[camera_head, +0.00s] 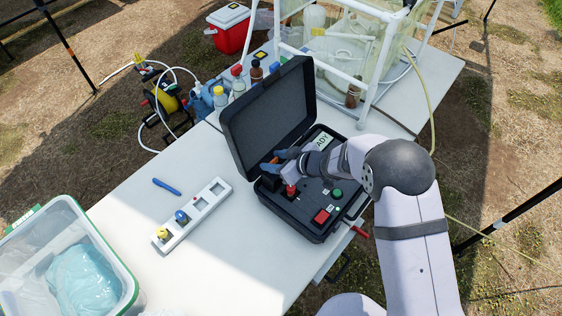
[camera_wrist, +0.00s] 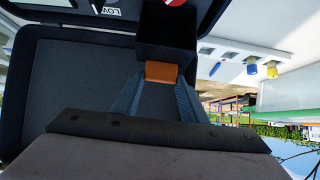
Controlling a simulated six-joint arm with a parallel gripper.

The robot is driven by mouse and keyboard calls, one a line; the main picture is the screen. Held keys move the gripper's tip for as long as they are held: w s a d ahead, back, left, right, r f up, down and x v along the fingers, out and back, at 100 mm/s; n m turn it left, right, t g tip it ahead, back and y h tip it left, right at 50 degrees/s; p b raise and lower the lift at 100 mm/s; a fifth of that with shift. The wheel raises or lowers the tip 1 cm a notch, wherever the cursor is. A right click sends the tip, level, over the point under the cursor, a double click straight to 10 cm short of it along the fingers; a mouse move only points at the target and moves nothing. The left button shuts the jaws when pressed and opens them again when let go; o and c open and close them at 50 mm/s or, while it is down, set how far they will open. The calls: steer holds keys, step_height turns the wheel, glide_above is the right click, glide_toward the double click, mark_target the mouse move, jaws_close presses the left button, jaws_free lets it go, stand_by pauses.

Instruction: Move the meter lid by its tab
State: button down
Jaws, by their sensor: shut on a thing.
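The meter is a black case with its hinged lid (camera_head: 262,112) standing open, leaning back from the control panel (camera_head: 318,188). The lid's dark grey lining also shows large in the wrist view (camera_wrist: 75,95). My gripper (camera_head: 279,162) is low in front of the lid, over the left part of the case. In the wrist view, its two blue-grey fingers are shut on an orange tab (camera_wrist: 161,72). A black block (camera_wrist: 167,35) adjoins the tab. How the tab joins the lid is hidden.
A white holder (camera_head: 192,215) with yellow and blue caps and a blue pen (camera_head: 167,187) lie left of the case. Bottles (camera_head: 238,84) and a clear-walled frame (camera_head: 345,45) stand behind. A clear bin (camera_head: 68,204) is front left. The white table (camera_head: 220,265) is clear in front.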

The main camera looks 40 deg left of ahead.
steer(key=shift+a+r, duration=0.4)
steer(key=shift+a, duration=0.4)
steer(key=c, duration=1.1)
jaws_free()
steer(key=shift+f, duration=0.2)
steer(key=shift+d, duration=0.1)
steer(key=shift+d, duration=0.1)
steer(key=shift+d+r+b, duration=0.3)
steer(key=shift+d+r, duration=0.1)
steer(key=shift+d, duration=0.15)
steer(key=shift+b+v, duration=0.65)
steer(key=shift+v, duration=2.25)
